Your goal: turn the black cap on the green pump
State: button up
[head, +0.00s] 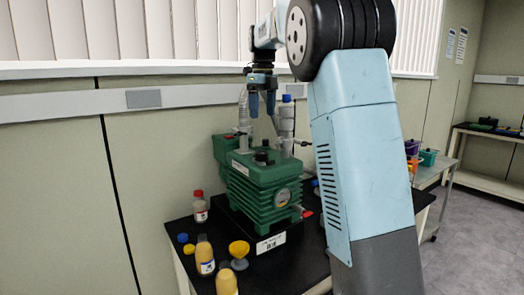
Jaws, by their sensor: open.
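The green pump (258,192) stands on a dark base on the black table, with ribbed sides and a round gauge on its front right. The black cap (263,156) sits on the pump's top, near its middle. My gripper (262,110) points down above the pump with its two blue fingers apart. It is empty and clear of the cap, with a visible gap below the fingertips. The cap is small in this view, so its turn angle cannot be told.
Clear bottles (287,118) stand behind the pump, close to my gripper. The wall is close behind. My arm hides the table's right part.

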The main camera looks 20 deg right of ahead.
aim_at(261, 152)
jog(key=shift+m, duration=0.3)
jog(key=f, duration=1.4)
jog(key=shift+w+a, duration=0.1)
jog(key=shift+w, duration=0.15)
jog(key=shift+c, duration=0.4)
jog(key=shift+r, duration=0.1)
jog(key=c, duration=1)
jog(key=shift+n, duration=0.4)
